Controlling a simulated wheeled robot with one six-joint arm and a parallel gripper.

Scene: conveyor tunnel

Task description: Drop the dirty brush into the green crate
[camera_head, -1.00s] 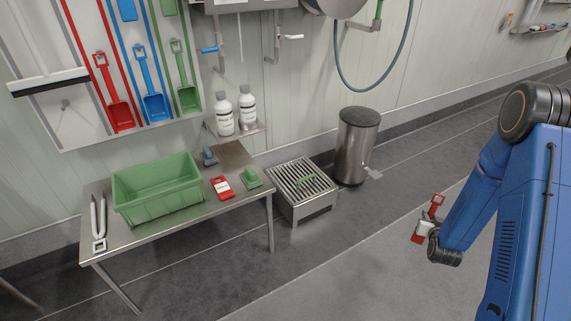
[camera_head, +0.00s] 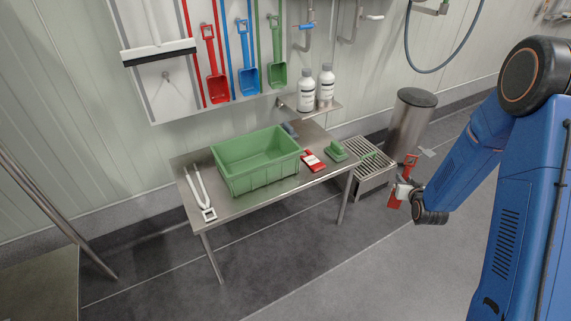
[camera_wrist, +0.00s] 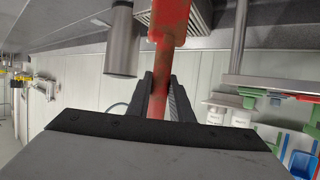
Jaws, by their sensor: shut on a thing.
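The green crate (camera_head: 268,178) stands open and upright on the steel table in the head view. I see no brush in the visible part of its inside. My gripper (camera_head: 405,188) is to the right of the table, apart from the crate, and shut on the dirty brush (camera_head: 394,200). The brush is red with a looped handle end. In the wrist view the brush (camera_wrist: 170,18) shows brown smears, and its red handle runs between the dark fingers of my gripper (camera_wrist: 163,90). Its bristles cannot be made out.
A slatted steel stand (camera_head: 367,170) and a steel bin (camera_head: 411,120) are behind my gripper. Open floor lies in front.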

